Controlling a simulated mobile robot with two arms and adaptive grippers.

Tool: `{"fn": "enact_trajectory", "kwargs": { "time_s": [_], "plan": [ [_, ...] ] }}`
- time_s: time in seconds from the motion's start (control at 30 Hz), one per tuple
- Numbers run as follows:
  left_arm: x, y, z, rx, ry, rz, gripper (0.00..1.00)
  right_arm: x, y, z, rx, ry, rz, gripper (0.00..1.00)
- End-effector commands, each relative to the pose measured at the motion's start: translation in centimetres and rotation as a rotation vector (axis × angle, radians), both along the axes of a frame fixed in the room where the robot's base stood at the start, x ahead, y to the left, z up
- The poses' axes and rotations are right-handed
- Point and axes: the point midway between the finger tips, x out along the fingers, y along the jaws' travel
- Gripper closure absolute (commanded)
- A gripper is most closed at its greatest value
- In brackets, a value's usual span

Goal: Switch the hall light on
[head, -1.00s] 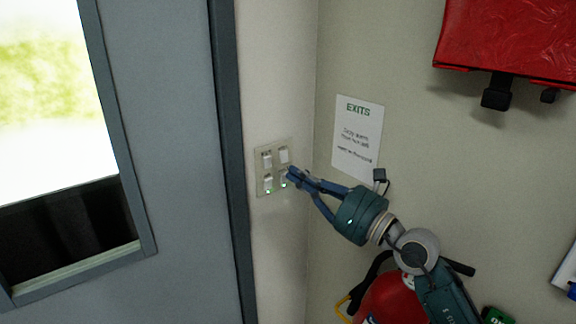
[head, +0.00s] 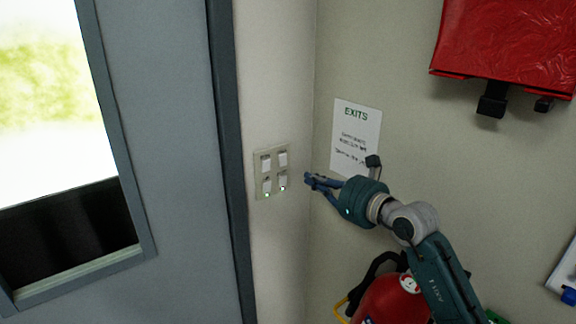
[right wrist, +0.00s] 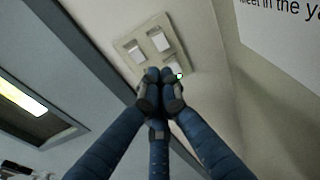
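A pale switch plate (head: 258,176) with several white rocker switches in two rows is on the wall right of the door frame. Small indicator lights glow below the lower switches; the left one is green. The labels are too small to read, so I cannot tell which switch is the hall light's. My right gripper (head: 308,179) is right of the plate, apart from it, with its fingers together and empty. In the right wrist view its closed fingertips (right wrist: 161,78) partly cover the lower switches of the plate (right wrist: 128,47). My left gripper is out of view.
A grey door (head: 180,150) with a window stands at the left. An EXITS sign (head: 356,125) is on the right wall behind my gripper. A red fire extinguisher (head: 385,305) is below my arm, and a red case (head: 510,40) hangs at upper right.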

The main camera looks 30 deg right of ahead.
Motion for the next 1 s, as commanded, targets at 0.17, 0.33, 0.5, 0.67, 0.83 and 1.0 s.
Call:
{"fn": "enact_trajectory", "kwargs": {
  "time_s": [0.17,0.33,0.5,0.67,0.83,1.0],
  "plan": [
    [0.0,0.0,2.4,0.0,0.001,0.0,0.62,4.1,0.3,0.1,0.004,0.0,0.001,1.0],
    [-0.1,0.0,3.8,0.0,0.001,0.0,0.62,7.4,0.6,-0.3,0.002,0.0,0.0,1.0],
    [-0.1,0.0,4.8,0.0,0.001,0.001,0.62,9.6,0.8,-0.8,0.002,0.0,0.0,1.0],
    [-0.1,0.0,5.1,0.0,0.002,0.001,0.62,10.5,0.9,-1.1,0.0,-0.001,0.0,1.0],
    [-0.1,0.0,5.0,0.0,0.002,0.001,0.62,10.6,0.9,-1.3,0.0,-0.001,0.0,1.0],
    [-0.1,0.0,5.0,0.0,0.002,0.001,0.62,10.6,0.9,-1.3,0.0,-0.001,0.0,1.0]
  ]
}}
